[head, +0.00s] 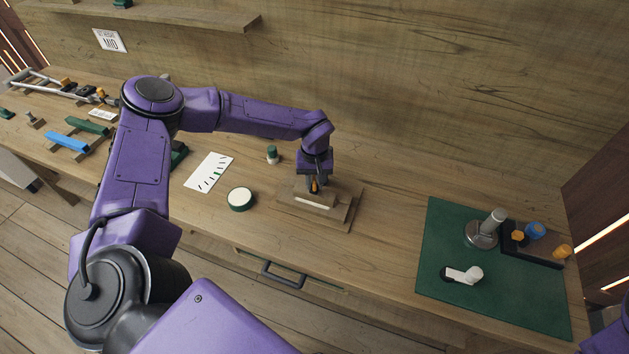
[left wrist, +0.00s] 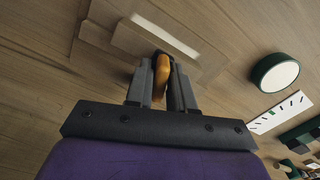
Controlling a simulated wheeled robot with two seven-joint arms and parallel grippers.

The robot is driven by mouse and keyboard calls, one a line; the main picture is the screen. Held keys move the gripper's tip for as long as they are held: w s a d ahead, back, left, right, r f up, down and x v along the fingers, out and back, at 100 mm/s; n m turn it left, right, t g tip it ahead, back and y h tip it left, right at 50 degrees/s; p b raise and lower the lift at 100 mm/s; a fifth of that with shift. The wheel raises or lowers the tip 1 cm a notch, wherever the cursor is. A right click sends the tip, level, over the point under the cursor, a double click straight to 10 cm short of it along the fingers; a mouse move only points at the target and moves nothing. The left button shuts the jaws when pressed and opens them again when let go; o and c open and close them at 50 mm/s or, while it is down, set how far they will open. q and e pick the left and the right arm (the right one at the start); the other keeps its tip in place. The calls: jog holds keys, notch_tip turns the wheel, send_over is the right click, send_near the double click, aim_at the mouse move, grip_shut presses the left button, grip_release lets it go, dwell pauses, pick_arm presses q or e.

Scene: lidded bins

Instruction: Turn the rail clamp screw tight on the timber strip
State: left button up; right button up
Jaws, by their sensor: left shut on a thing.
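My left gripper (head: 314,187) points down over the wooden board (head: 345,217) in the middle of the bench. It is shut on an orange knob (left wrist: 161,72), which looks like the clamp screw's handle. In the left wrist view the knob sits between the two grey fingers. A pale strip (head: 313,199) lies on the board right in front of the fingers; it also shows in the left wrist view (left wrist: 165,37). The clamp's body below the knob is mostly hidden by the gripper. Only a purple piece of my right arm shows at the lower right; its gripper is out of view.
A green mat (head: 440,230) with several tools lies right. Bench between board and mat is clear.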

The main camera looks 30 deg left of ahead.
pick_arm(q)
jog(key=o, duration=0.6)
notch_tip(320, 180, up, 3)
jog(key=shift+f+p, duration=0.2)
jog(key=shift+p, duration=1.05)
jog(key=shift+r, duration=1.2)
